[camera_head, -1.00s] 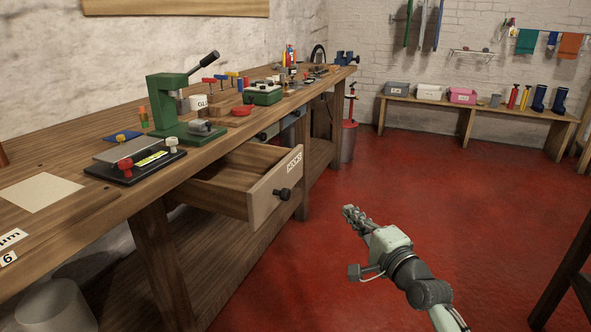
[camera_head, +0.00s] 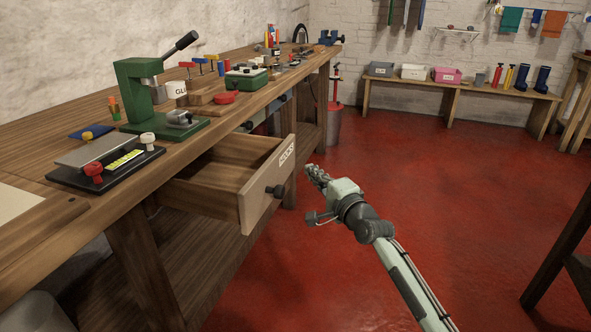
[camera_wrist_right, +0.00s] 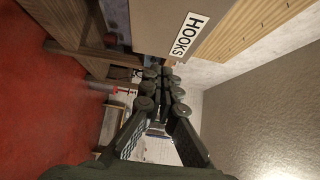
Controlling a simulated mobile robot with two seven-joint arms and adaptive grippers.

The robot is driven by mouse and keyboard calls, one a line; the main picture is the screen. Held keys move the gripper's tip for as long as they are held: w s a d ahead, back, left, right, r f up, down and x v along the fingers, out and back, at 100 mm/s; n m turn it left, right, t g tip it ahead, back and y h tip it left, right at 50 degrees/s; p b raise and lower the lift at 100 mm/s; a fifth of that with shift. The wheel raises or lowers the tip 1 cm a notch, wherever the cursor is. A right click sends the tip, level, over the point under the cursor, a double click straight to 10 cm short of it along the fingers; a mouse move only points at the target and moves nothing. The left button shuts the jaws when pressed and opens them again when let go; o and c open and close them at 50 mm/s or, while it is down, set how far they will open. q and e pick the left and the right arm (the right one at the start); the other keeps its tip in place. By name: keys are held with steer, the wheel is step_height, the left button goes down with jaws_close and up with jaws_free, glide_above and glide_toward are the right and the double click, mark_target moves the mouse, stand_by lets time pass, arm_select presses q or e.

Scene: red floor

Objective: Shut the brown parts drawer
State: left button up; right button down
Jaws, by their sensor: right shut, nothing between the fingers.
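The brown parts drawer (camera_head: 262,201) sticks well out of the workbench, with its open inside showing. Its front has a black knob (camera_head: 276,191) and a white label. In the right wrist view the label (camera_wrist_right: 187,36) reads HOOKS, and the drawer front (camera_wrist_right: 152,22) fills the upper middle. My right gripper (camera_head: 312,172) is shut and empty. In the head view it is just right of the drawer front, with a small gap seen between them. The knob is not seen in the right wrist view. My left gripper is not in view.
The wooden workbench (camera_head: 50,235) runs along the left, holding a green press (camera_head: 140,95) and several tools. A red-topped canister (camera_head: 334,122) stands beyond. The red floor (camera_head: 440,200) to the right is open.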

mark_target(288, 161)
steer(key=w+a, duration=0.2)
steer(key=a, duration=0.1)
steer(key=shift+a+p, duration=0.2)
steer(key=shift+p, duration=0.1)
steer(key=shift+w+a, duration=0.1)
steer(key=shift+a, duration=0.3)
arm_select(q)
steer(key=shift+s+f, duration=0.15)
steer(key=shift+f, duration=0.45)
